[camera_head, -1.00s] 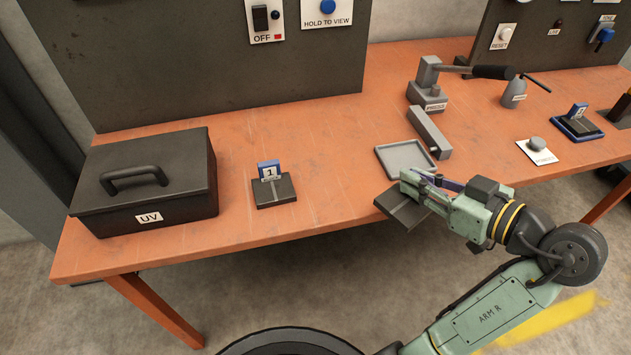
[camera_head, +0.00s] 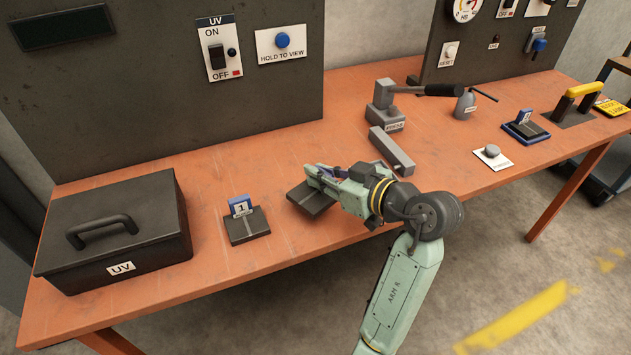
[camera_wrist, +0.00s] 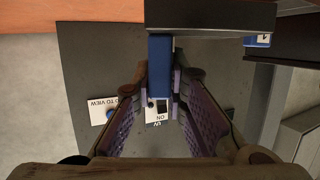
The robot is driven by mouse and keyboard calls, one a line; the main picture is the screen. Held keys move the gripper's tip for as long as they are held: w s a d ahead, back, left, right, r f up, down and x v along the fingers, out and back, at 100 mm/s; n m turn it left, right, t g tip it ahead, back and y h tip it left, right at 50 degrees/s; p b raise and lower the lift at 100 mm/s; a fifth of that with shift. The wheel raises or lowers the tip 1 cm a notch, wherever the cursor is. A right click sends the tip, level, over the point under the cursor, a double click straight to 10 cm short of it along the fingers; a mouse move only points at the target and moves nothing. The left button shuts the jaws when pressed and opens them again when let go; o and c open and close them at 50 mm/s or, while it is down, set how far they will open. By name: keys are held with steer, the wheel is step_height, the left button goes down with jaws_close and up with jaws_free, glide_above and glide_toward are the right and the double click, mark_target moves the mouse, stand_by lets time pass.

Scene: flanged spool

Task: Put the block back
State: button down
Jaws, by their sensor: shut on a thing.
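My gripper (camera_head: 318,178) is shut on a blue block with a dark flat base (camera_head: 312,199). In the wrist view the blue part (camera_wrist: 160,65) stands between the purple finger pads, with the dark base (camera_wrist: 208,17) at its table end. The base appears roughly level; its height over the table is unclear. Left of it, a blue block marked 1 (camera_head: 241,206) stands upright on a similar dark base (camera_head: 246,228). Block 1 also shows at the upper right of the wrist view (camera_wrist: 258,40).
A black lidded UV box (camera_head: 160,220) stands at the left of the orange table (camera_head: 215,180). Behind are a UV switch panel (camera_head: 219,48) and a HOLD TO VIEW button (camera_head: 282,42). A grey bar (camera_head: 392,150) and a lever press (camera_head: 388,112) lie beyond my gripper.

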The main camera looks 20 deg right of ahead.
mark_target(312, 189)
steer(key=shift+w+a, duration=0.25)
steer(key=shift+w, duration=0.25)
steer(key=shift+w+a+f, duration=0.1)
steer(key=shift+f, duration=0.8)
steer(key=shift+w+a+f, duration=0.1)
steer(key=shift+f, duration=0.75)
steer(key=c, duration=1.6)
jaws_free()
steer(key=shift+d+f, duration=0.1)
steer(key=shift+f, duration=0.1)
